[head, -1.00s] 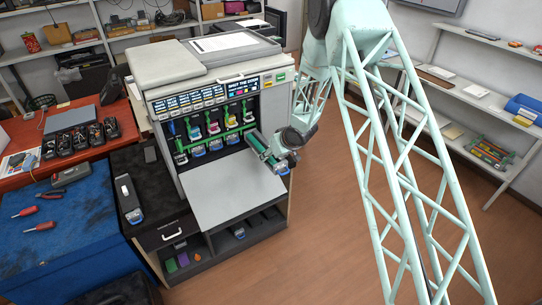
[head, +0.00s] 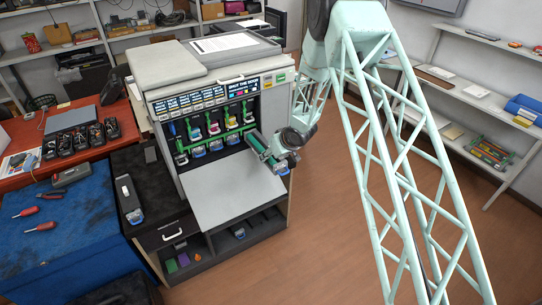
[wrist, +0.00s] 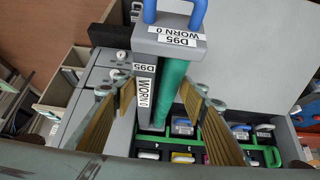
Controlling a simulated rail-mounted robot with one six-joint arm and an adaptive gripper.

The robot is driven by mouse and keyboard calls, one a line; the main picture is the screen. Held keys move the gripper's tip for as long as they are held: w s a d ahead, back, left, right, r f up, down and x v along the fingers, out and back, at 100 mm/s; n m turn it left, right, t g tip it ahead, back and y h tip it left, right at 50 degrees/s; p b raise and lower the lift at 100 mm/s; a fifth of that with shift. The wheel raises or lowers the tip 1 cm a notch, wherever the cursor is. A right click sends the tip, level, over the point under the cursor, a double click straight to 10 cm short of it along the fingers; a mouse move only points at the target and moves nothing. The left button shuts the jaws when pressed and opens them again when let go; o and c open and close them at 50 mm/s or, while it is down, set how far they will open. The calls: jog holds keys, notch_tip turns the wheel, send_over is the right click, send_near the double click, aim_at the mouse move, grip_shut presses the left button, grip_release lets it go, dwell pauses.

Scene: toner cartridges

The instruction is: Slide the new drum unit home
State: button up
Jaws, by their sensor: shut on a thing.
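The drum unit (head: 258,142) is a long grey frame with a green roller and a blue handle. In the wrist view, the drum unit (wrist: 172,85) carries labels reading "D95" and "WORN 0". My gripper (head: 282,150) is shut on it in front of the printer's right side. In the wrist view, the fingers of my gripper (wrist: 160,88) stand on both sides of the unit.
The printer's lowered front door (head: 235,188) lies flat and bare below the bays. A grey unit with a blue end (head: 129,203) lies on the dark cabinet to the left. A blue mat (head: 75,250) holds tools. The floor right of the printer is clear.

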aim_at(264, 145)
jog(key=shift+w+a+r+p, duration=0.1)
jog(key=shift+w+a+p, duration=0.5)
jog(key=shift+w+p, duration=0.35)
jog(key=shift+w+a+p, duration=0.65)
jog(key=shift+w+p, duration=0.2)
jog(key=shift+p, duration=0.15)
jog(key=shift+w+a+r+p, duration=0.1)
jog(key=shift+w+a+p, duration=0.5)
jog(key=shift+w+p, duration=0.35)
dwell(1.4)
jog(key=shift+w+a+f, duration=0.15)
jog(key=shift+w+a, duration=0.15)
jog(key=shift+w, duration=0.05)
jog(key=shift+w+a+p, duration=0.15)
jog(key=shift+w+p, duration=0.1)
jog(key=shift+p, duration=0.1)
dwell(0.9)
jog(key=o, duration=1.4)
jog(key=shift+f, duration=0.1)
jog(key=shift+f, duration=0.1)
